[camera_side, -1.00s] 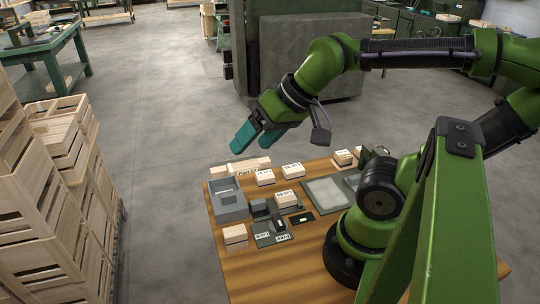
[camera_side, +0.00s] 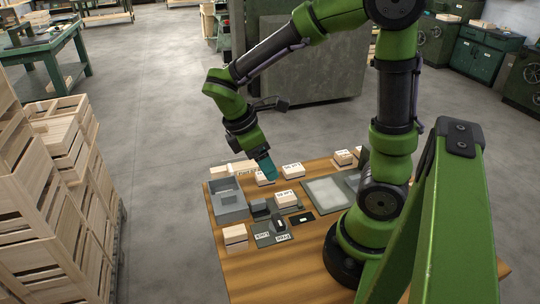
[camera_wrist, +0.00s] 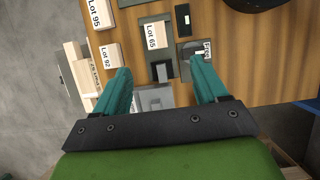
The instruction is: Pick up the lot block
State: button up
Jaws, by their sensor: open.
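Several pale wooden lot blocks with printed labels sit on the wooden table. In the wrist view I read Lot 65 (camera_wrist: 154,36) ahead between my fingers, Lot 92 (camera_wrist: 108,56) near the left finger and Lot 95 (camera_wrist: 98,16) at the top left. In the side view, blocks show at the back (camera_side: 293,169), in the middle (camera_side: 286,199) and at the front left (camera_side: 235,233); their labels are too small to read surely. My gripper (camera_wrist: 160,84), with teal fingers, is open and empty. In the side view it (camera_side: 267,168) hangs over the table's back part, partly covering one block.
A grey open box (camera_side: 229,204) stands at the table's left edge. Dark holders (camera_side: 270,232) with labels lie at the front middle, one reading Free (camera_wrist: 207,51) in the wrist view. A pale square plate (camera_side: 325,192) lies right. Wooden crates (camera_side: 60,220) are stacked left, off the table.

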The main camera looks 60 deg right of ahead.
send_over(284, 196)
jog(key=a, duration=0.2)
jog(key=f, duration=0.5)
jog(key=w+f, duration=0.1)
jog(key=f, duration=0.2)
jog(key=shift+a+f, duration=0.1)
jog(key=shift+f, duration=0.1)
jog(key=shift+w+d+x, duration=0.1)
jog(key=shift+d+x, duration=0.05)
jog(key=shift+x, duration=1.2)
jog(key=shift+w+d+x, duration=0.1)
jog(key=shift+w+x, duration=0.05)
jog(key=shift+x, duration=1.2)
jog(key=shift+c, duration=0.3)
jog(key=c, duration=1.1)
jog(key=shift+c, duration=0.2)
